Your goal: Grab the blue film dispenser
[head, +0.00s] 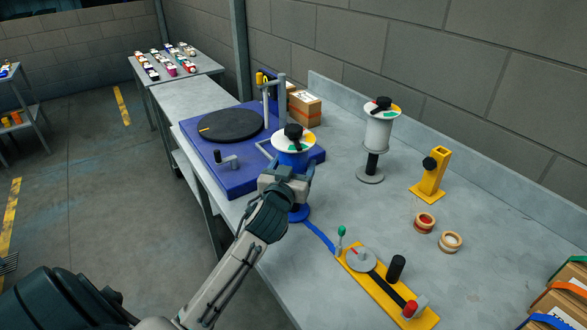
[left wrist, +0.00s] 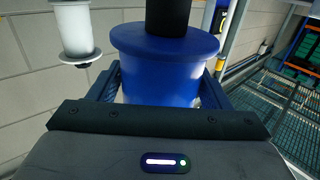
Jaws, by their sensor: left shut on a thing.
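The blue film dispenser (head: 296,158) stands upright on the grey bench, with a white, green and yellow top disc and a black knob. Its blue round foot (head: 299,213) shows below my gripper. My left gripper (head: 287,174) is shut around the dispenser's body from the front. In the left wrist view the blue body (left wrist: 165,60) fills the space between the fingers of my left gripper (left wrist: 160,88), one on each side. Part of the body is hidden behind the gripper. My right gripper is not in view.
A white dispenser (head: 378,133) stands to the right on the bench. Behind left is a blue turntable machine (head: 222,180) with a black disc. A yellow stand (head: 430,178), two tape rolls (head: 424,222) and a yellow tool board (head: 385,296) lie to the right and front.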

